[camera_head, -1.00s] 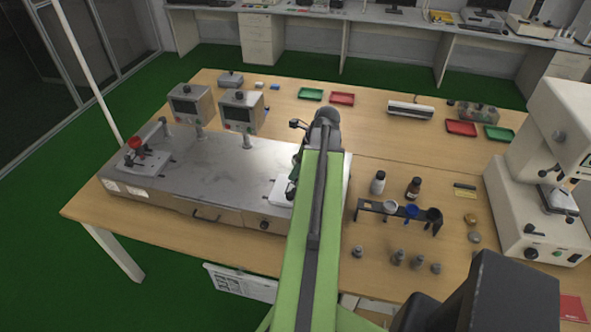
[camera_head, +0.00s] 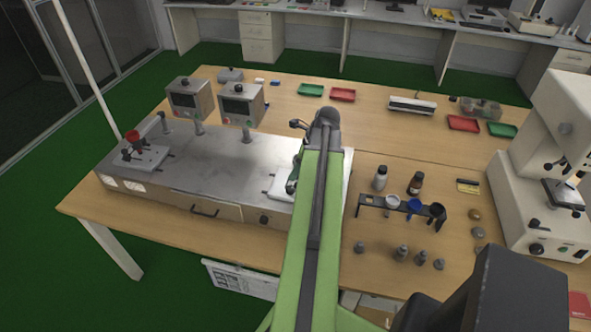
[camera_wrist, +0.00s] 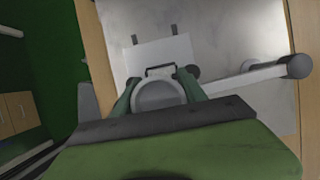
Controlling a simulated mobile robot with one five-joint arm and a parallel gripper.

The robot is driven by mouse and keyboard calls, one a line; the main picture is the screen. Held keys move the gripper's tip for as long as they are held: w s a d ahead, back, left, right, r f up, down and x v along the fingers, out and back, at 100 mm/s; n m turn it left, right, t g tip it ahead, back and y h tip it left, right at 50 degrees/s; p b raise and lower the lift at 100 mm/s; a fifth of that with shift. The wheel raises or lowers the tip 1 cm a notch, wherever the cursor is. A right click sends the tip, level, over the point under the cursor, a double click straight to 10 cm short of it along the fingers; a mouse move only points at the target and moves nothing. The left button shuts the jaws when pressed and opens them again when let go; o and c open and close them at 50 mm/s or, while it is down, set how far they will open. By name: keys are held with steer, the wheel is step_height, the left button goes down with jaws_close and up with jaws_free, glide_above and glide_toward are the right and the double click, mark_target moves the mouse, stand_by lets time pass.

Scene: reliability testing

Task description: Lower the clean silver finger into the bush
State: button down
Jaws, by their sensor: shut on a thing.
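My gripper (camera_wrist: 160,88) shows in the wrist view, its two green fingers closed on the sides of a round silver-grey thing, which I take for the silver finger (camera_wrist: 159,97). I look down on its wide round end. Beyond it lies a white fixture plate (camera_wrist: 150,54) on the steel bench unit, with a dark bracket in front. The bush cannot be made out; the held thing and my fingers cover that spot. I cannot tell whether the held thing touches the fixture. In the head view my arm hides most of the gripper and this plate (camera_head: 283,186).
A lever with a dark knob (camera_wrist: 300,66) reaches close to my gripper's right. A second fixture with a red knob (camera_head: 133,137) and two display boxes (camera_head: 240,104) stand on the steel unit. A black rack (camera_head: 400,207), bottles and several small metal pieces stand right of my arm.

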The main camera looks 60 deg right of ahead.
steer(key=shift+s+f, duration=0.1)
steer(key=shift+f, duration=0.1)
steer(key=shift+f+b, duration=0.45)
steer(key=shift+b, duration=0.05)
steer(key=shift+s+a+f+b, duration=0.15)
steer(key=shift+a+b, duration=0.15)
steer(key=c, duration=0.6)
jaws_free()
steer(key=shift+a, duration=0.15)
steer(key=shift+c, duration=0.2)
steer(key=shift+o, duration=1.1)
